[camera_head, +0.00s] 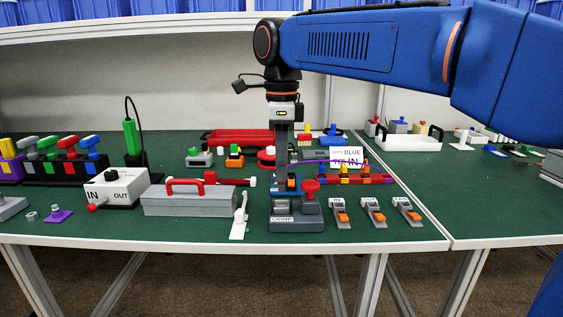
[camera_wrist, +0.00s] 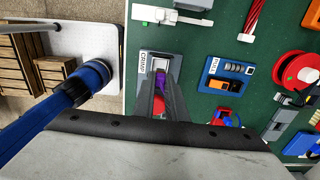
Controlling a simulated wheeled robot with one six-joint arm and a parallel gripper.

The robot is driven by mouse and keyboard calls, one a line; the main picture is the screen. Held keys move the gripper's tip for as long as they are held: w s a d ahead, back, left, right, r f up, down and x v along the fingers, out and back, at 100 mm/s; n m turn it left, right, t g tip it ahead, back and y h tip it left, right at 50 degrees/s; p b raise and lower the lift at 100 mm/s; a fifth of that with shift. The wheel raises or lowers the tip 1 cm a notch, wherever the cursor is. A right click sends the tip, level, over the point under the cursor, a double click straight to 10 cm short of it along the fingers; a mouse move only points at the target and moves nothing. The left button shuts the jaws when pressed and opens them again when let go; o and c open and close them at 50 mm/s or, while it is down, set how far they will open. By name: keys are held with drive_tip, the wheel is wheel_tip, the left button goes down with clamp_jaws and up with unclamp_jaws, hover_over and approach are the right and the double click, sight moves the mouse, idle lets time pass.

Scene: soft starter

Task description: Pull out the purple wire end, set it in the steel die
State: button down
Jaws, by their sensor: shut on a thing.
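My gripper (camera_head: 282,178) is low over the grey crimp block (camera_head: 297,222), which bears a CRIMP label and a red knob (camera_head: 310,187). In the wrist view the two fingers (camera_wrist: 160,84) are close together on the purple wire end (camera_wrist: 161,79), at the crimp block (camera_wrist: 174,62). The purple wire (camera_head: 325,161) runs right from my gripper toward the red strip (camera_head: 350,179). The steel die is largely hidden by the fingers; I cannot tell whether the wire end touches it.
A grey toolbox (camera_head: 190,201) with a red handle and a white upright piece (camera_head: 240,218) stand left of the crimp block. Several orange-and-grey clips (camera_head: 373,211) lie to its right. A WIRE BLUE TO IN sign (camera_head: 346,157) stands behind. The table's front edge is close.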

sight(282, 184)
drive_tip(key=shift+f, duration=2.25)
drive_tip(key=c, duration=1.7)
unclamp_jaws()
drive_tip(key=shift+r, duration=0.1)
